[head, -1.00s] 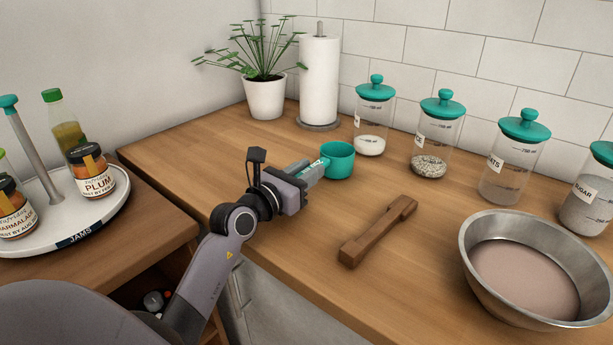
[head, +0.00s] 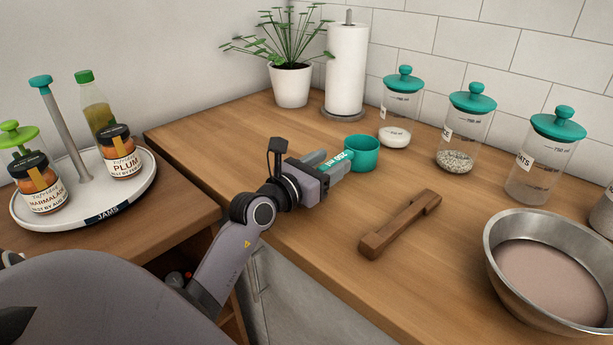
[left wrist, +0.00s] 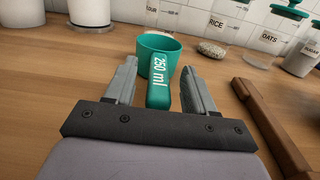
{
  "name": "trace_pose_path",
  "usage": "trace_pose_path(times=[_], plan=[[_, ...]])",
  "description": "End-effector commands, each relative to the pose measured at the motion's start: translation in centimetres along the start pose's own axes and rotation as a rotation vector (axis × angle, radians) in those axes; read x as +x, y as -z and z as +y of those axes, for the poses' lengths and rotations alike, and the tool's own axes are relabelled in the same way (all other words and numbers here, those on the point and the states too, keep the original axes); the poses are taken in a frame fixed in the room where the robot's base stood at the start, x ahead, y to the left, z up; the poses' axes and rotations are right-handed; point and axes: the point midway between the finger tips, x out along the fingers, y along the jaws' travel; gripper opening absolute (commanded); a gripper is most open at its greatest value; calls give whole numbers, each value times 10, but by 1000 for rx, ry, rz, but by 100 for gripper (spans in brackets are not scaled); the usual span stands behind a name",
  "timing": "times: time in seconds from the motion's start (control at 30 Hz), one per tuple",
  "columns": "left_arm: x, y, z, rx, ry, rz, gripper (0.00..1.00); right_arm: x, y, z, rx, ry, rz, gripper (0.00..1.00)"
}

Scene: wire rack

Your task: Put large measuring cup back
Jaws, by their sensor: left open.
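The large measuring cup is a teal cup (head: 362,154) standing upright on the wooden counter, with a handle marked "250 ml" pointing toward my gripper. In the left wrist view the cup (left wrist: 158,44) is straight ahead. Its handle (left wrist: 159,82) lies between the two fingers, with a gap on both sides. My left gripper (head: 338,162) is open around the handle and just short of the cup's bowl; it also shows in the left wrist view (left wrist: 159,68). My right gripper is not in view.
A brown wooden bar (head: 400,226) lies right of the cup, and a metal bowl (head: 502,265) stands farther right. Glass jars with teal lids (head: 465,132), a paper towel roll (head: 346,70) and a potted plant (head: 291,84) stand behind. A jam turntable (head: 140,193) is at left.

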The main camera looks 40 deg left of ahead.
Motion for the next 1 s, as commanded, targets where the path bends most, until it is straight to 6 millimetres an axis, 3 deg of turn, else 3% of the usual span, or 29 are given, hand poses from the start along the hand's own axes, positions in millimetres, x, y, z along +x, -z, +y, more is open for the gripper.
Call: trace_pose_path(times=[0.5,0.7,1.0], plan=[[-90,2,0,0,1,4,55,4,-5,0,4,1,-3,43],[-108,1,0,0,1,2,55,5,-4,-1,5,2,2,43],[-112,0,0,0,0,1,55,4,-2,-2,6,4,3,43]])
